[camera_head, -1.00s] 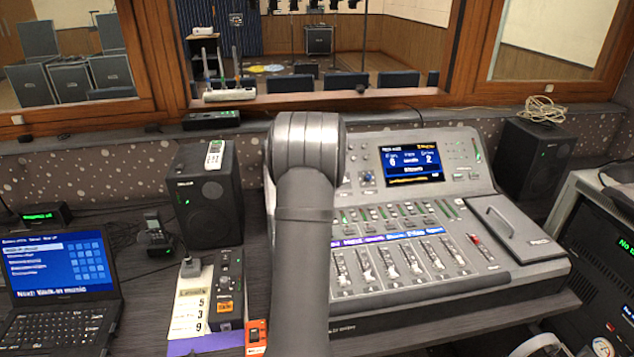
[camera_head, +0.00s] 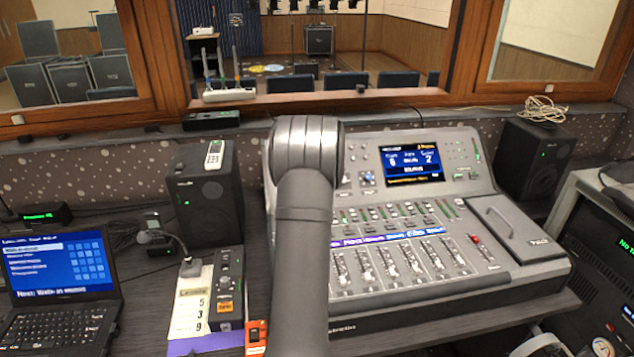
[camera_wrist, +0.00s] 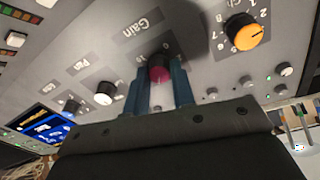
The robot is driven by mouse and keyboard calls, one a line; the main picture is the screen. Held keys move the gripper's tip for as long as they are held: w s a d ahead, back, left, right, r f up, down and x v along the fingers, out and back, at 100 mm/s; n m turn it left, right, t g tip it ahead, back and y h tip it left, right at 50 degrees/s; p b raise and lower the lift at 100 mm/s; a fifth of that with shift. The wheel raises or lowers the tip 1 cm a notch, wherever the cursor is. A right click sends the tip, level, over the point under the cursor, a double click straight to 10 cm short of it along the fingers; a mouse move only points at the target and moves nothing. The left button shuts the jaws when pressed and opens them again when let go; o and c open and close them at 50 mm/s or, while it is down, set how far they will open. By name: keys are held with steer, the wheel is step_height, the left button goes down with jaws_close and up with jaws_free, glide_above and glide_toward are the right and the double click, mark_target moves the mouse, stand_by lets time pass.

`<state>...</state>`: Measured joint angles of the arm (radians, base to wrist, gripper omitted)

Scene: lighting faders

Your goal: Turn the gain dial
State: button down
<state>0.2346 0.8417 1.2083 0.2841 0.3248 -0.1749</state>
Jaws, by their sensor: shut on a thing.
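The gain dial (camera_wrist: 159,70) is a small dark red knob below the printed word Gain in the wrist view. My gripper (camera_wrist: 160,82) is shut on it, with one blue-grey finger on each side. The knob's pointer mark cannot be made out. In the head view my arm covers the left part of the mixing console (camera_head: 450,285), and the gripper and dial are hidden behind it.
An orange channel knob (camera_wrist: 243,32) stands to the right of the dial. Several small knobs are close by. The console's screen (camera_head: 410,162) and fader rows lie right of my arm.

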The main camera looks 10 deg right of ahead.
steer(key=shift+m, duration=1.2)
steer(key=c, duration=1.2)
jaws_free()
steer(key=shift+r, duration=0.1)
steer(key=v, duration=1.7)
steer(key=shift+r, duration=0.2)
steer(key=shift+a, duration=0.1)
steer(key=x, duration=1.7)
steer(key=shift+f, duration=0.3)
